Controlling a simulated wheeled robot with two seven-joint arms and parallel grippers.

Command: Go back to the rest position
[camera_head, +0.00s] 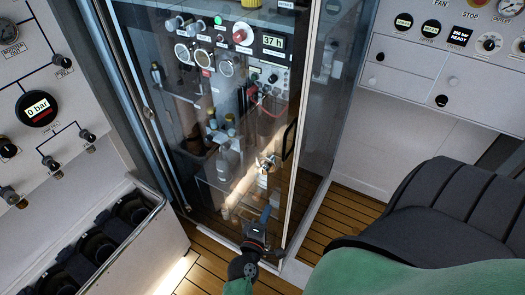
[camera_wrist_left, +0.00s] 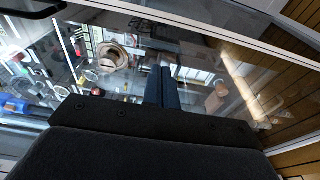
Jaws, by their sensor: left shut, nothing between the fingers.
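My left gripper (camera_head: 266,214) is low in the middle of the head view, in front of the lower part of a glass-fronted cabinet (camera_head: 283,205). Its blue fingers are together, with nothing between them. In the left wrist view the shut fingers (camera_wrist_left: 160,86) point toward the glass, with cabinet contents and reflections behind them. I cannot tell whether the fingertips touch the glass. My right gripper is not in view.
A black door handle (camera_head: 289,140) is above the left gripper. A grey panel with dials (camera_head: 38,107) and a bin of dark cylinders (camera_head: 130,208) stand left. A control panel (camera_head: 450,55) is upper right. A dark ribbed, seat-like shape (camera_head: 430,215) fills the lower right. Wooden floor (camera_head: 320,215) shows between.

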